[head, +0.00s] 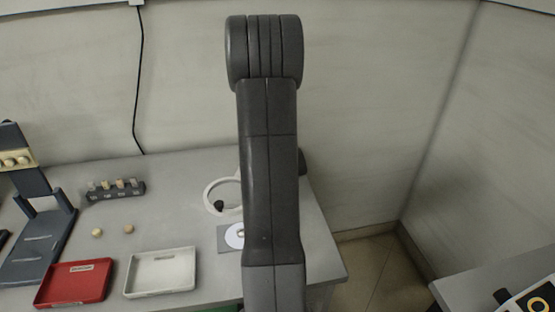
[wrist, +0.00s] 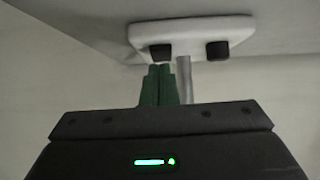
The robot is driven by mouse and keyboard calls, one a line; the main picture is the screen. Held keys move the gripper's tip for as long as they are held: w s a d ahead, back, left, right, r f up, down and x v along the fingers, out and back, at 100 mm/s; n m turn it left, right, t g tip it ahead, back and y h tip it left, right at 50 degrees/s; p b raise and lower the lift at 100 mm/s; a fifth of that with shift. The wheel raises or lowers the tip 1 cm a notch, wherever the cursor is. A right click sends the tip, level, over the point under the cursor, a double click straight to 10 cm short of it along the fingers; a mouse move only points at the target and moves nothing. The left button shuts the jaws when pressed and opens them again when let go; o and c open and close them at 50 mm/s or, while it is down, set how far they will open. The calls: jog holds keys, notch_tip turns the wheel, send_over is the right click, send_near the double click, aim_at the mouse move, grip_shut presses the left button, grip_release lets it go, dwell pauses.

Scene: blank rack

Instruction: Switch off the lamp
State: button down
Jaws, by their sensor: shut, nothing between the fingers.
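In the wrist view a white rounded base (wrist: 190,30), which looks like the lamp's, carries two dark knobs or buttons, a left one (wrist: 160,52) and a right one (wrist: 217,50). A grey post (wrist: 184,78) meets it between them. My gripper (wrist: 160,68) has its green fingers shut together, empty, with the tips close to the left dark button; I cannot tell whether they touch. In the head view a white ring (head: 209,188) with a dark knob (head: 219,205) shows partly behind my arm. My arm hides the gripper there. I cannot tell whether the lamp is lit.
On the grey table (head: 170,220) are a red tray (head: 72,284), a white tray (head: 160,272), a small dark rack (head: 117,190), two round tan pieces (head: 128,229) and a dark stand (head: 45,228). A disc on a grey plate (head: 224,238) lies beside my arm.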

jog(key=shift+r+p, duration=0.1)
jog(key=shift+p, duration=0.2)
jog(key=shift+w+g+p, duration=0.1)
jog(key=shift+g+p, duration=0.2)
jog(key=shift+p, duration=0.15)
jog(key=shift+f, duration=0.25)
jog(key=shift+w+a+r, duration=0.2)
jog(key=shift+w+r, duration=0.15)
jog(key=shift+w, duration=0.4)
jog(key=p+v, duration=0.1)
jog(key=v, duration=1.3)
jog(key=shift+w+f, duration=0.1)
jog(key=shift+f, duration=0.05)
